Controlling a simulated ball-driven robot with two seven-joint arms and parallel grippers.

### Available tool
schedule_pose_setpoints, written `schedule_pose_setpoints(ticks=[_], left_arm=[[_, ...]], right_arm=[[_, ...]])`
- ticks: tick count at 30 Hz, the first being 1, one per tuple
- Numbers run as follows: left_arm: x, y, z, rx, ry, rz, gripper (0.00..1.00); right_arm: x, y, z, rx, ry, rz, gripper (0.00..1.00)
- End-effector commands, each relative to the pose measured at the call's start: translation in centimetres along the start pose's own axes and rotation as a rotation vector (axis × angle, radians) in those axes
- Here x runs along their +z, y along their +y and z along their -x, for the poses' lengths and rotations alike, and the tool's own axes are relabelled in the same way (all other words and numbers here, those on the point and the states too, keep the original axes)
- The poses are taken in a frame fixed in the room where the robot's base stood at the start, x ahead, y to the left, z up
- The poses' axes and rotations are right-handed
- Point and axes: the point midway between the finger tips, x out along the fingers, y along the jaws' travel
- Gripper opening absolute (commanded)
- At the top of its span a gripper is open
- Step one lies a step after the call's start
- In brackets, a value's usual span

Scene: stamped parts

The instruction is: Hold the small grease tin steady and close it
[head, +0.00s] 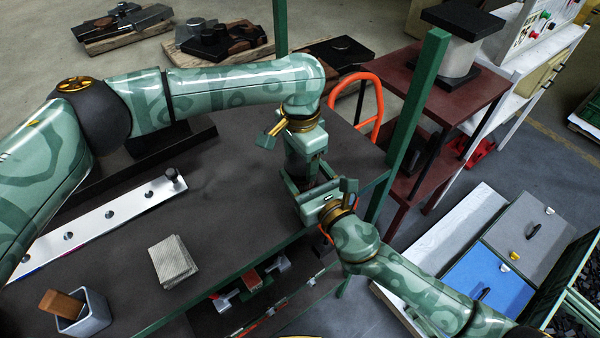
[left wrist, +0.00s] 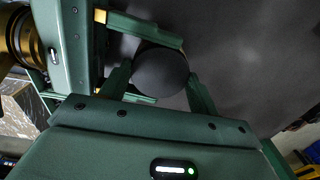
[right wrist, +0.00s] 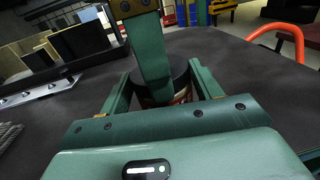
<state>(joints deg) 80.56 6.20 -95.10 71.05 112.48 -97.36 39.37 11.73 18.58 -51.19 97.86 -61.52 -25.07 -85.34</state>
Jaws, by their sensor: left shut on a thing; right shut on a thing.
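The small grease tin shows in the right wrist view as a reddish body (right wrist: 183,93) with a dark lid (right wrist: 181,72) over it. From above, the left wrist view shows the lid as a dark round disc (left wrist: 160,73). My left gripper (head: 302,176) points down from above, its fingers shut on either side of the lid. My right gripper (head: 316,190) reaches in from the lower right, shut around the tin's body. Both grippers largely hide the tin in the head view. I cannot tell whether the lid is fully seated.
The dark tabletop holds a folded grey cloth (head: 173,262), a grey cup with a brown block (head: 83,313) and a long metal strip with holes (head: 100,222). A green post (head: 411,125) rises close by on the right. An orange hoop (head: 358,103) stands behind.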

Motion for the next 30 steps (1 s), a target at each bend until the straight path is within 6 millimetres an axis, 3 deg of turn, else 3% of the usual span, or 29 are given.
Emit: schedule_pose_setpoints(ticks=[6, 10, 11, 13, 22, 30], left_arm=[[0.0, 0.0, -0.1, 0.001, 0.0, -0.392, 0.34], [0.0, -0.1, 0.0, -0.001, 0.0, -0.377, 0.34], [0.0, -0.1, 0.0, -0.001, 0.0, -0.377, 0.64], [0.0, -0.1, 0.0, -0.001, 0.0, -0.376, 0.83], [0.0, -0.1, 0.2, -0.001, 0.0, -0.375, 0.83], [0.0, -0.1, 3.5, -0.002, 0.002, -0.375, 0.83]], right_arm=[[0.0, 0.0, 0.0, 0.0, 0.0, 0.0, 0.0], [0.0, 0.0, 0.0, 0.0, 0.0, 0.0, 0.0], [0.0, 0.0, 0.0, 0.0, 0.0, 0.0, 0.0], [0.0, 0.0, 0.0, 0.0, 0.001, 0.0, 0.0], [0.0, 0.0, 0.0, 0.0, 0.001, 0.0, 0.0], [0.0, 0.0, 0.0, 0.0, 0.001, 0.0, 0.0]])
